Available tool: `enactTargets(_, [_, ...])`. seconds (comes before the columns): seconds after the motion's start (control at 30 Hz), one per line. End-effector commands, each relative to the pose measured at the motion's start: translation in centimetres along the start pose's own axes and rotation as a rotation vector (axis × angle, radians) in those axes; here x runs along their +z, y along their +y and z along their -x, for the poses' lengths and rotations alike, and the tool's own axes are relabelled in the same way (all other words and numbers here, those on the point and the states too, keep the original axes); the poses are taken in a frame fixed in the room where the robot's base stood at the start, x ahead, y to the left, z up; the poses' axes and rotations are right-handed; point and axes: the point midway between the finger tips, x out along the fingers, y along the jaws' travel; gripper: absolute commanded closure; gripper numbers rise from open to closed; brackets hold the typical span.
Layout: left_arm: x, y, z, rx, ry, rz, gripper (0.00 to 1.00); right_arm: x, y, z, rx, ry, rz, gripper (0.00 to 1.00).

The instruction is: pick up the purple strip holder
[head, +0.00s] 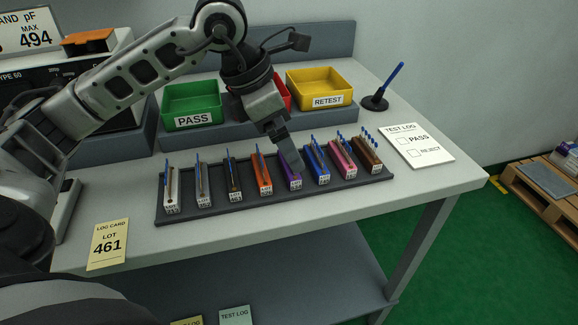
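The purple strip holder (294,183) stands in the dark rack (230,207), in a row of several coloured holders, between the orange holder (264,181) and the blue holder (319,175). A white label shows on its front end. My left gripper (292,163) points down over the purple holder, with its fingertips at or just above the holder's upper and rear part, which they hide. I cannot tell whether the fingers touch it or how far apart they are. My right gripper is not in view.
Behind the rack stand a green PASS bin (192,104), a red bin (282,94) partly hidden by my arm, and a yellow RETEST bin (320,88). A pen stand (375,102) and test log sheet (415,146) lie right. A lot card (108,244) lies front left.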

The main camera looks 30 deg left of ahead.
Motion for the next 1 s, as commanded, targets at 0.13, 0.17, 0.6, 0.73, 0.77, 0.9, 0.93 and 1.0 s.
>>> enactTargets(0.13, [-0.2,0.0,-1.5,-0.003,0.004,0.001,0.00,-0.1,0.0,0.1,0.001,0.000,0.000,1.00])
enactTargets(0.17, [-0.2,0.0,-2.0,-0.004,0.003,0.001,0.00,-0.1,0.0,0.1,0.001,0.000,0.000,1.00])
enactTargets(0.6, [-0.2,0.1,-5.3,0.000,0.000,0.001,0.00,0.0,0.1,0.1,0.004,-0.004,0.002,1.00])
enactTargets(0.73, [-0.2,0.1,-5.2,0.000,0.000,0.001,0.19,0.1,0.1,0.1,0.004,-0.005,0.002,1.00])
enactTargets(0.77, [-0.2,0.1,-5.2,0.000,0.000,0.001,0.28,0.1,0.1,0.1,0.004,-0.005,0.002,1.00])
enactTargets(0.9, [-0.2,0.1,-5.2,0.000,-0.001,0.001,0.43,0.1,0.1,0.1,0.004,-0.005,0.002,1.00])
enactTargets(0.93, [-0.2,0.1,-5.2,0.000,-0.001,0.001,0.43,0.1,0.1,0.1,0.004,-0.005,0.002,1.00])
enactTargets(1.0, [-0.2,0.1,-5.2,0.000,-0.001,0.001,0.43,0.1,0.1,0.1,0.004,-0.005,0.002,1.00])
